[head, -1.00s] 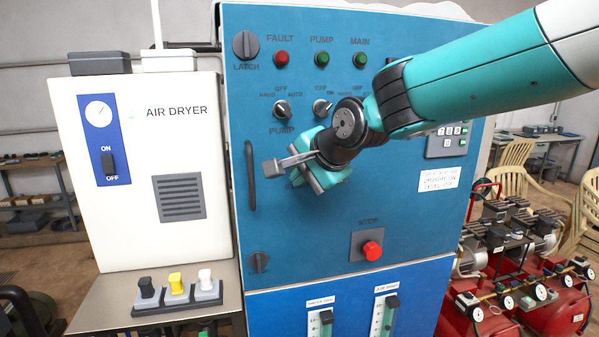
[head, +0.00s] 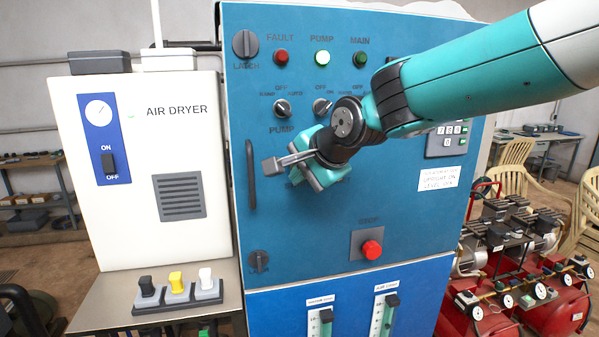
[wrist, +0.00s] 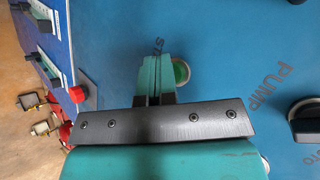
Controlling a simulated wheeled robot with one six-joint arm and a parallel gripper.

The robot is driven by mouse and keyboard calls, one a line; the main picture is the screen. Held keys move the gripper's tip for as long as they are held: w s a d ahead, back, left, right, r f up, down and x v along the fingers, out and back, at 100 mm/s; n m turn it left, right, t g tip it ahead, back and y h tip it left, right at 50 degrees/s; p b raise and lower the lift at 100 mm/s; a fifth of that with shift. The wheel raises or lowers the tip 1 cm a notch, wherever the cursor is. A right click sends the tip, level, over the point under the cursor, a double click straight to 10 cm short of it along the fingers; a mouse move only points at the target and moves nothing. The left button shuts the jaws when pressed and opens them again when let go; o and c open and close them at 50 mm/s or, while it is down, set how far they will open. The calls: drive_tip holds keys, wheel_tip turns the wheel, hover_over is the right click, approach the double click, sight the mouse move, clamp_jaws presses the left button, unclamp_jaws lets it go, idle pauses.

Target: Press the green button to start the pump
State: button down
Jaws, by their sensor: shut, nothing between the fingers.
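My gripper (head: 325,173) is at the blue control panel (head: 310,222), below the selector switches. In the wrist view its two teal fingers (wrist: 156,78) are shut together with nothing between them. The green button (wrist: 181,72) shows in a pale ring right beside the fingertips and is partly covered by them; whether they touch it I cannot tell. In the head view my gripper hides the button. The PUMP lamp (head: 322,58) at the panel's top glows bright whitish green.
A red stop button (head: 372,250) sticks out lower right on the panel. Selector switches (head: 282,107) are above my gripper, and a long dark handle (head: 250,175) is to its left. The white air dryer (head: 150,230) stands left of the cabinet.

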drive_tip(key=shift+s+d+b, duration=0.2)
drive_tip(key=shift+s+b, duration=0.1)
drive_tip(key=shift+s, duration=0.4)
drive_tip(key=shift+s+d+b, duration=0.25)
drive_tip(key=shift+s+b, duration=0.15)
drive_tip(key=shift+s, duration=0.4)
drive_tip(key=shift+s+d+b, duration=0.2)
drive_tip(key=shift+s+b, duration=0.25)
drive_tip(key=shift+s, duration=0.35)
drive_tip(key=shift+s+d+b, duration=0.25)
drive_tip(key=shift+s+b, duration=0.15)
drive_tip(key=shift+s, duration=0.4)
drive_tip(key=s+d+f+n+g+b, duration=0.2)
drive_tip(key=s+d+f+n, duration=0.3)
drive_tip(key=s, duration=0.3)
drive_tip(key=s+d+f+n+g+h+b, duration=0.1)
drive_tip(key=s+d+f+n+g+b, duration=0.2)
drive_tip(key=s+d+f+n, duration=0.2)
drive_tip(key=s+d+f+n+g+h+b, duration=0.1)
drive_tip(key=s+d+f+n, duration=0.4)
drive_tip(key=s, duration=0.8)
wheel_tip(320, 180, down, 3)
drive_tip(key=shift+r+g+b, duration=0.1)
drive_tip(key=shift+g+b, duration=0.7)
